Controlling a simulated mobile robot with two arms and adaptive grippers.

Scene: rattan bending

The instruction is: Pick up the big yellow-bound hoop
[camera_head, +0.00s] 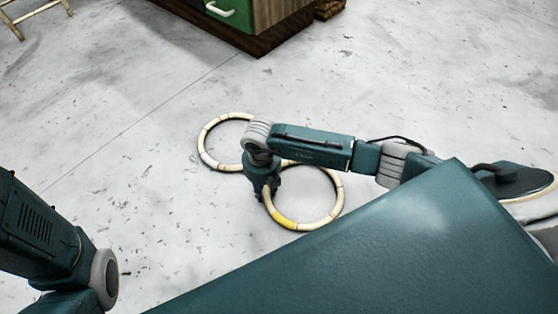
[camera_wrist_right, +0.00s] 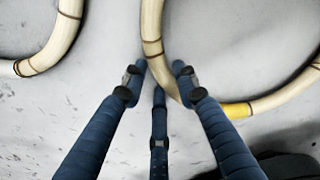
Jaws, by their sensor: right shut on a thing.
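The big yellow-bound hoop (camera_head: 286,222) is a pale rattan ring with a yellow band on its near side. It is low over or on the floor; I cannot tell whether it touches. My right gripper (camera_head: 263,193) points down at the hoop's left side and is shut on it. In the right wrist view the hoop (camera_wrist_right: 153,30) passes between the blue fingers of the gripper (camera_wrist_right: 160,84), with its yellow band to the right. My left arm shows at the lower left, but its gripper is out of view.
A second pale hoop (camera_head: 205,150) lies on the floor behind and left of my right gripper, partly hidden by my arm. A green and wooden cabinet (camera_head: 268,20) stands at the back, and a wooden chair (camera_head: 30,12) at the far left. The floor left of the hoops is clear.

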